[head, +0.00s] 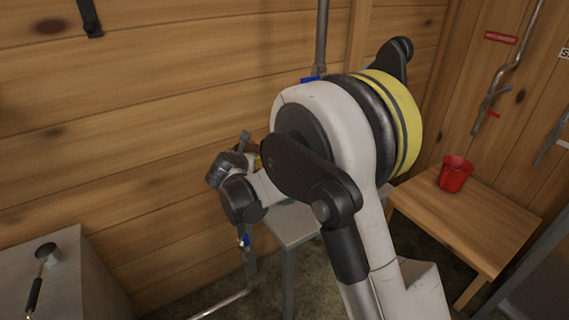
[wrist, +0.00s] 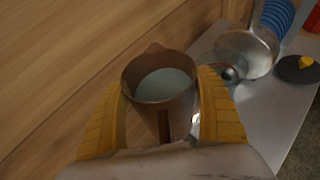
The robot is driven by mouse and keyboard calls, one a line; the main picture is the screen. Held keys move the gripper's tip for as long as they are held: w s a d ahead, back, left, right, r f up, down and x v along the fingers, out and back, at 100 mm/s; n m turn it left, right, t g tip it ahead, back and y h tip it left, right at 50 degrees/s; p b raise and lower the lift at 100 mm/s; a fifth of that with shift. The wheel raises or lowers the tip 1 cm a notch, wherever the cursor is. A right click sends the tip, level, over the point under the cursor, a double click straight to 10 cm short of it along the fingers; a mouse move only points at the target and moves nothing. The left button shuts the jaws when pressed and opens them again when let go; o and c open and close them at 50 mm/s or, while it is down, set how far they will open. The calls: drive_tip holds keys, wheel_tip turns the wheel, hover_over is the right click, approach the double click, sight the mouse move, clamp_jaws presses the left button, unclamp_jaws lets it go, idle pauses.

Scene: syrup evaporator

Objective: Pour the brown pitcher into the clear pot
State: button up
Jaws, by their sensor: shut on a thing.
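The brown pitcher (wrist: 148,108) is in the wrist view, seen from above with its opening up and a pale grey-blue liquid inside. My gripper (wrist: 162,88) is shut on it, with a yellow finger on each side. It looks near upright. A clear, glassy round pot (wrist: 243,55) stands to the right of the pitcher on a grey table, apart from it. In the head view my arm hides most of the gripper, the pitcher and the pot.
A dark disc with a yellow knob (wrist: 297,69) lies on the grey table (wrist: 262,108), near a blue ribbed thing (wrist: 276,16). The wooden wall (head: 120,120) is close on the left. A red bucket (head: 455,174) stands on a wooden table (head: 490,218) at right.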

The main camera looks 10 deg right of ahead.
drive_tip(key=shift+w+d+r+m+g+y+p, duration=0.15)
drive_tip(key=shift+d+m+g+y+p, duration=0.1)
drive_tip(key=shift+d+m+y+p, duration=0.45)
drive_tip(key=shift+w+d+r+m+g+y+p, duration=0.1)
drive_tip(key=shift+d+m+g+y+p, duration=0.15)
drive_tip(key=shift+d+y+p, duration=0.45)
drive_tip(key=shift+d, duration=0.15)
drive_tip(key=shift+d+f, duration=0.1)
drive_tip(key=shift+d, duration=0.1)
drive_tip(key=shift+w+d+f+m+y, duration=0.15)
drive_tip(key=shift+d+f+m+y, duration=0.15)
drive_tip(key=shift+d+m+y, duration=0.4)
drive_tip(key=shift+d+r+m+g+y+p, duration=0.3)
drive_tip(key=shift+d+r+y+p, duration=0.1)
drive_tip(key=shift+d+y+p, duration=0.15)
idle(0.8)
drive_tip(key=shift+w+d+f+m+y, duration=0.1)
drive_tip(key=shift+d+f+m+y, duration=0.1)
drive_tip(key=shift+f+m+y, duration=0.25)
idle(0.9)
